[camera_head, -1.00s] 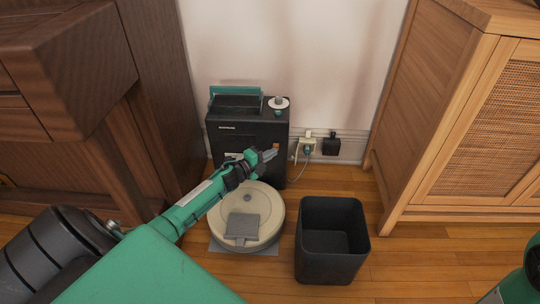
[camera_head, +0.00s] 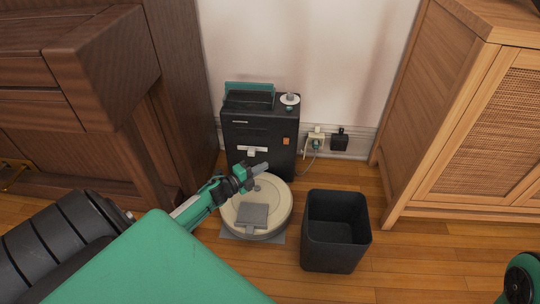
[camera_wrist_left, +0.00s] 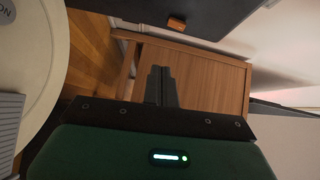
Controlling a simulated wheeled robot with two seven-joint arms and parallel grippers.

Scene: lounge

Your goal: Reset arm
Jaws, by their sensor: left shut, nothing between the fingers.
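My left gripper (camera_head: 260,168) is shut and empty. In the head view it is over the back part of the round cream robot vacuum (camera_head: 274,196), in front of the black dock (camera_head: 258,133). In the left wrist view its closed fingers (camera_wrist_left: 161,86) point toward a wooden cabinet, with the vacuum's edge (camera_wrist_left: 30,60) at the left. Of my right arm only a green and black part shows at the lower right edge of the head view; its gripper is out of view.
An empty dark bin (camera_head: 335,231) stands on the wooden floor right of the vacuum. A dark wood piece of furniture (camera_head: 100,70) is at the left, and a light wood cabinet (camera_head: 430,110) at the right. A wall outlet (camera_head: 315,141) with plugs is behind. Floor between bin and cabinet is clear.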

